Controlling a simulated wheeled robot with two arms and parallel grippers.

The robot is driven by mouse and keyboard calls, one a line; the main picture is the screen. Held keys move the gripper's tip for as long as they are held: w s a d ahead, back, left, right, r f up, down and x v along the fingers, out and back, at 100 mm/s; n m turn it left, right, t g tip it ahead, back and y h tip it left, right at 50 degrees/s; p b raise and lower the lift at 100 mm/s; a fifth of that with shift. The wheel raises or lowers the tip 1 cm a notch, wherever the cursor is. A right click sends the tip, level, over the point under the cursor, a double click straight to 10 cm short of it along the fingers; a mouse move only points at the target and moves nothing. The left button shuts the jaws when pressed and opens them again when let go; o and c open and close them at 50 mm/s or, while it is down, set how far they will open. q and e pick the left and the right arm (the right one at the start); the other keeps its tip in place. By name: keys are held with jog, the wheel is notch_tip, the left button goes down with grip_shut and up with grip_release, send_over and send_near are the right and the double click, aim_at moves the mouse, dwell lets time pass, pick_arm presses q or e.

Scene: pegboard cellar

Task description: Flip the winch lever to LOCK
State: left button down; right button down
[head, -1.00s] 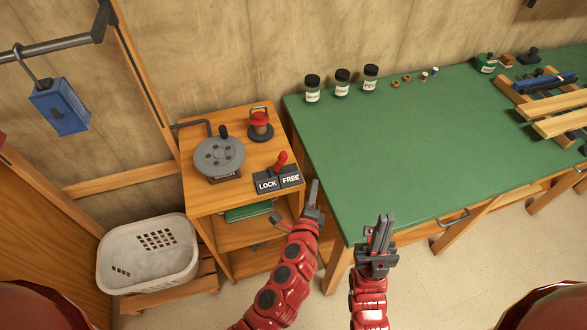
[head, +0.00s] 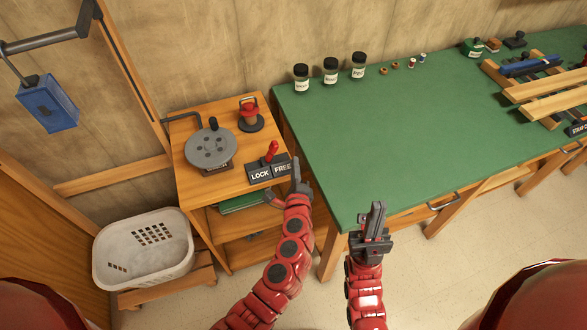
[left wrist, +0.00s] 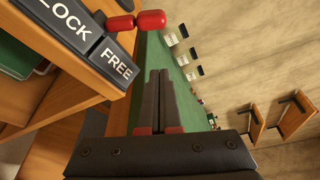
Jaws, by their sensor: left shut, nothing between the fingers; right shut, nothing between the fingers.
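The winch lever (head: 271,151) has a red handle and rises from a dark plate (head: 259,173) labelled LOCK on the left and FREE on the right. Its handle leans towards the FREE side. In the left wrist view the red handle (left wrist: 150,20) and the FREE label (left wrist: 118,63) show at the upper left. My left gripper (head: 296,164) is shut and empty, beside the plate's FREE end; I cannot tell whether it touches. In the left wrist view its fingers (left wrist: 158,75) are together. My right gripper (head: 377,206) is shut and empty by the green bench's front edge.
A white basket (head: 143,250) is lower left; a blue padlock-like block (head: 48,103) hangs upper left.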

aim_at(271, 152)
pick_arm(q)
jog(key=w, duration=0.6)
jog(key=shift+f, duration=0.35)
jog(key=a+p, duration=0.1)
jog(key=a+r+p, duration=0.1)
jog(key=s+a, duration=0.1)
jog(key=shift+s+r+p, duration=0.1)
jog(key=shift+r+p, duration=0.2)
jog(key=shift+p, duration=0.1)
jog(key=shift+s+a, duration=0.1)
jog(key=shift+a, duration=0.15)
